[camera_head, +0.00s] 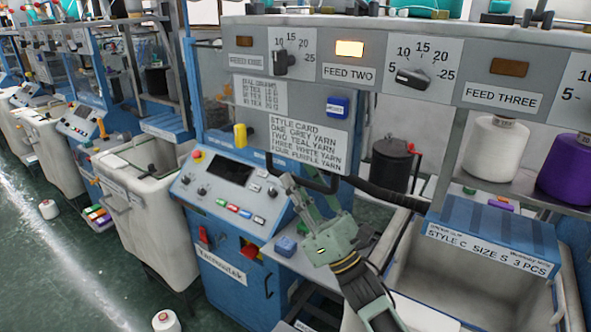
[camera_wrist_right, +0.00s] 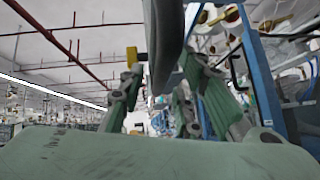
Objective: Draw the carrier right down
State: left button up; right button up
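A grey panel (camera_head: 225,92) with a style card hangs in the front frame of the blue machine. A black bar handle (camera_head: 322,187) runs along its lower edge; I take this panel for the carrier, though no label says so. My right gripper (camera_head: 309,188) is at this handle, its fingers spread around the bar. In the right wrist view a dark grey bar (camera_wrist_right: 166,45) comes down between the two fingers (camera_wrist_right: 160,80). The fingers stand apart, and I see no firm contact. My left gripper is out of view.
Below are a control panel (camera_head: 232,187) and a blue cabinet (camera_head: 225,262). A style-labelled blue cover (camera_head: 490,232) and an open bin (camera_head: 455,290) stand right. A shelf above holds white (camera_head: 493,150) and purple (camera_head: 566,172) cones. Green floor (camera_head: 60,270) is open left.

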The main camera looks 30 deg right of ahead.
jog(key=shift+w+a+r, duration=0.1)
jog(key=shift+w+r, duration=0.25)
jog(key=shift+r, duration=0.05)
jog(key=shift+c, duration=0.2)
grip_shut()
